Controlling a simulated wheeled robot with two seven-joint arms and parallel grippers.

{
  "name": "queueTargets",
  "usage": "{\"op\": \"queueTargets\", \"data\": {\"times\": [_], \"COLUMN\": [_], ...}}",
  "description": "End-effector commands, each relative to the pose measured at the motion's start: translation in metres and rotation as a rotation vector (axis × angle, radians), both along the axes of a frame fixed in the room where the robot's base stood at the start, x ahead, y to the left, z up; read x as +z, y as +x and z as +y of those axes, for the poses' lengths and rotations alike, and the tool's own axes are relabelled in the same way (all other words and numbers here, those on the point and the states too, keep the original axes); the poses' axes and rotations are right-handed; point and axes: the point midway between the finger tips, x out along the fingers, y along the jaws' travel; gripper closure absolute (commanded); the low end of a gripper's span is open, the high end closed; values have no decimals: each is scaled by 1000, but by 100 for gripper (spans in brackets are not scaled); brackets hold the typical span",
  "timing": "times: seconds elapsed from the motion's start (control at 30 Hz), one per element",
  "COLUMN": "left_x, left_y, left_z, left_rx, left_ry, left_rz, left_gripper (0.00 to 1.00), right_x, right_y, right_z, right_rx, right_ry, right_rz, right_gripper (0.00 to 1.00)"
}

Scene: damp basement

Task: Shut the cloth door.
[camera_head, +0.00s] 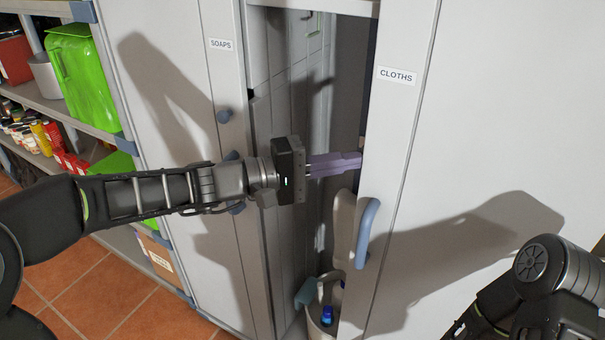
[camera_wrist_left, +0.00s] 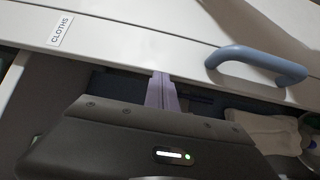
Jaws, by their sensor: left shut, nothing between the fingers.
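The cloth door (camera_head: 405,150) is a pale panel labelled CLOTHS, with a blue curved handle (camera_head: 367,235). It stands partly open, with a dark gap between its edge and the soaps side. My left gripper (camera_head: 335,163) has its purple fingers shut and empty, reaching across this gap to the door's free edge, above the handle. In the left wrist view the fingers (camera_wrist_left: 161,92) end at the door's edge, left of the handle (camera_wrist_left: 257,63). I cannot tell whether they touch it. My right arm shows at the lower right; its gripper is out of view.
A panel labelled SOAPS (camera_head: 221,75) with blue knobs stands left of the gap. Inside the cupboard, a pale container (camera_head: 325,315) holds a blue-topped bottle at the bottom. A stocked shelf (camera_head: 75,115) stands at the far left. Tiled floor (camera_head: 100,285) shows at the lower left.

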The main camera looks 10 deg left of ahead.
Motion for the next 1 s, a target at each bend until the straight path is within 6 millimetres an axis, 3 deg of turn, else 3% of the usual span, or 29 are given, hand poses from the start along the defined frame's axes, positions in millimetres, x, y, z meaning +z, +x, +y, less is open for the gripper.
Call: {"op": "queueTargets", "data": {"times": [0.03,0.2,0.5,0.63,1.0], "left_x": [-13,-12,-5,-2,0], "left_y": [-9,-30,-54,-58,-55], "left_z": [-19,-72,-136,-147,-144], "left_rx": [-8,-7,-2,1,2], "left_ry": [1,0,-1,-2,-1], "left_rz": [-8,-7,-3,-1,1], "left_gripper": [100,100,100,100,100], "right_x": [-29,-72,-117,-123,-120], "right_y": [0,0,0,0,0], "right_z": [0,0,-1,-1,-1], "right_rx": [1,3,4,4,3], "right_ry": [0,-1,-2,-2,-1], "right_rz": [-1,-2,-2,-2,-2], "right_gripper": [22,22,22,22,22]}}
